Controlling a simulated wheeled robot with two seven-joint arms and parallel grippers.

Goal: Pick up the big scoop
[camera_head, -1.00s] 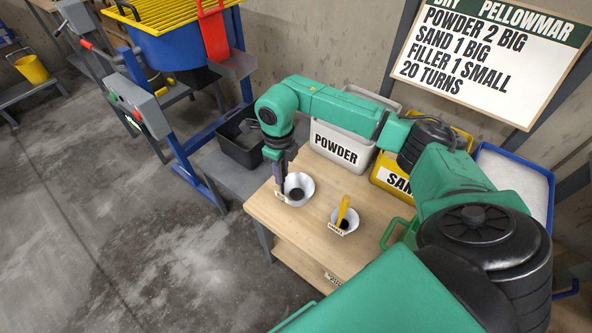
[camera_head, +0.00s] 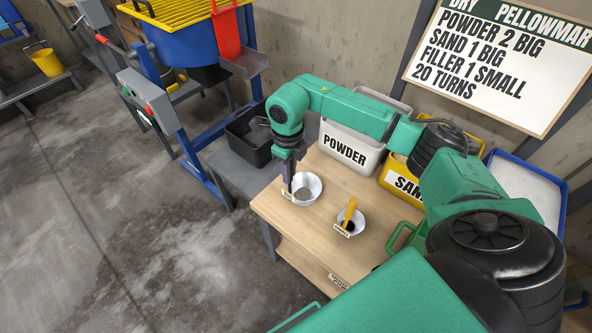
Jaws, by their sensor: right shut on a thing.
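The big scoop (camera_head: 308,187) is a white bowl with a grey inside and a small label on its near left side. It is at the left part of the wooden table. My right gripper (camera_head: 289,188) points down at the bowl's left edge and is shut on the scoop; the fingers hide its handle. I cannot tell whether the bowl is clear of the tabletop. The small scoop (camera_head: 359,219), a white bowl with a yellow handle and a label, stands to the right and nearer. My left gripper is out of view.
The wooden table (camera_head: 310,232) has bare room around the scoops. Behind stand a POWDER bin (camera_head: 344,150), a yellow SAND bin (camera_head: 400,184) and a blue-rimmed bin (camera_head: 520,181). A black tub (camera_head: 246,137) and a blue mixer (camera_head: 190,50) are at the left.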

